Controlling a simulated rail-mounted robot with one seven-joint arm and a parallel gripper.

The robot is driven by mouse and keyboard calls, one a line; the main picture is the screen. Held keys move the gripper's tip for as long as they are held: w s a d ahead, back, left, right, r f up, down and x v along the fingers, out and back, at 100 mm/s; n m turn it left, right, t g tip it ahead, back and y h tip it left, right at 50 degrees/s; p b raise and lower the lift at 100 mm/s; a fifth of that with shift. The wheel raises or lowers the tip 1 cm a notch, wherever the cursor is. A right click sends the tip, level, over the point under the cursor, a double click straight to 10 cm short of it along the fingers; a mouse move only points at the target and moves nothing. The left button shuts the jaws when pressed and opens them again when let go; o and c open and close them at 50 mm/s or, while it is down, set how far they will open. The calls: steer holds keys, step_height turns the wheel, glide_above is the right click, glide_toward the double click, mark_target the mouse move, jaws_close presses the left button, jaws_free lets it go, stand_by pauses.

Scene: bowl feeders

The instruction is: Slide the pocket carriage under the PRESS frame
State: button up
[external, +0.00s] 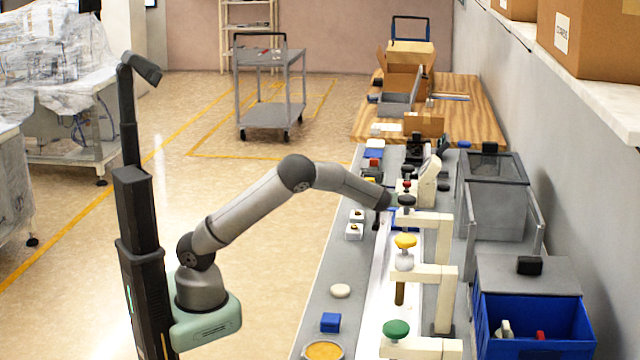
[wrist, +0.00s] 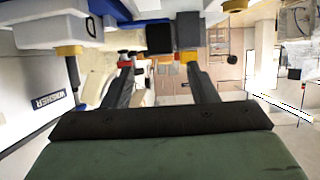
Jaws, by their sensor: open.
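No PRESS label can be read, so I cannot tell which is the PRESS frame. A small blue part (external: 403,219) shows beside my gripper under the nearest frame; I cannot tell whether it is the pocket carriage.
A blue bin (external: 535,345) and a grey hopper (external: 492,195) stand right of the frames. A blue block (external: 330,322), a pale disc (external: 340,291) and small white blocks (external: 355,231) sit on the bench's left strip. A wooden table (external: 470,112) stands beyond.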

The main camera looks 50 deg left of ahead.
steer(key=p+x, duration=0.1)
steer(key=x, duration=0.8)
steer(key=shift+w+a+f, duration=0.15)
steer(key=shift+w+a, duration=0.1)
steer(key=shift+a, duration=0.05)
jaws_close()
